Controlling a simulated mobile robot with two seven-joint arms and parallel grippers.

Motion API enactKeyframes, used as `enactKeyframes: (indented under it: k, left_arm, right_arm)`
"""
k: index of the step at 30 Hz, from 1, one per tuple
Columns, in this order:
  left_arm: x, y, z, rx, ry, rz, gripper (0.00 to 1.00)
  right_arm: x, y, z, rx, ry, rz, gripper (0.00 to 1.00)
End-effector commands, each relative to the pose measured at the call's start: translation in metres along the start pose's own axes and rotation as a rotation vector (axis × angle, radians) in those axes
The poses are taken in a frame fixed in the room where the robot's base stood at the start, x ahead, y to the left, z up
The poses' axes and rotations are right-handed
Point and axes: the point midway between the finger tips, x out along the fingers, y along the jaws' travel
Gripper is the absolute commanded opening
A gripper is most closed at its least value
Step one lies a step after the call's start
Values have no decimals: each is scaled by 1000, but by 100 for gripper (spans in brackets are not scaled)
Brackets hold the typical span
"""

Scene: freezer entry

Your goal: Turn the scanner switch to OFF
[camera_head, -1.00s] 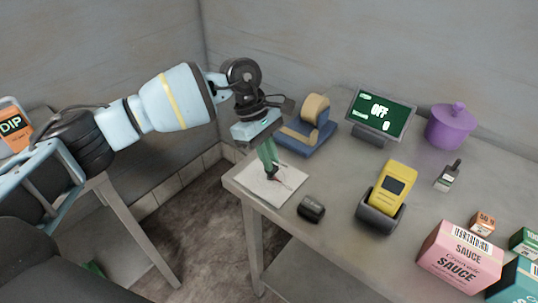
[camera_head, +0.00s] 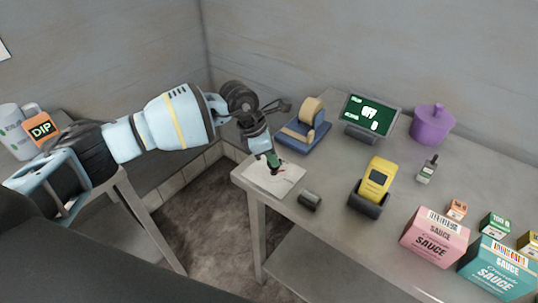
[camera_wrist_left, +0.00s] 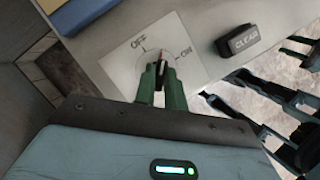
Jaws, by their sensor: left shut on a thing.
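The scanner switch is a small knob (camera_wrist_left: 163,62) with a red mark on a white plate (camera_wrist_left: 120,65) lettered OFF at upper left and ON at right. The plate also shows at the table's near left corner in the head view (camera_head: 283,186). The knob points between the two letterings. My left gripper (camera_wrist_left: 161,78) has its green fingers shut on the knob from above; it also shows in the head view (camera_head: 274,166). The fingers hide part of the knob. A green-lit screen (camera_head: 370,115) stands at the back; its white marks are not readable.
A dark CLEAR button box (camera_wrist_left: 243,40) sits beside the plate, also in the head view (camera_head: 309,201). A yellow scanner (camera_head: 377,178) stands in a dark cradle. A tape dispenser (camera_head: 305,128) is behind the plate. Sauce boxes (camera_head: 435,237) are at right.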

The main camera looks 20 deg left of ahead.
Motion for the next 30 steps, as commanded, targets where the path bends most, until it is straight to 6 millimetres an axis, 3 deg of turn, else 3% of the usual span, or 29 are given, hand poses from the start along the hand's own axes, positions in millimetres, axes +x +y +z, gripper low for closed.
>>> enactKeyframes:
  k: [3,18,30]
  left_arm:
    - [-5,0,2,-97,-3,48,0]
    - [-1,-3,2,-508,-2,213,0]
    - [-1,-3,2,-690,-2,287,0]
  right_arm:
    - [0,2,-9,-5,17,5,36]
    - [0,3,-10,-6,21,7,36]
    - [-1,3,-11,-5,23,7,36]
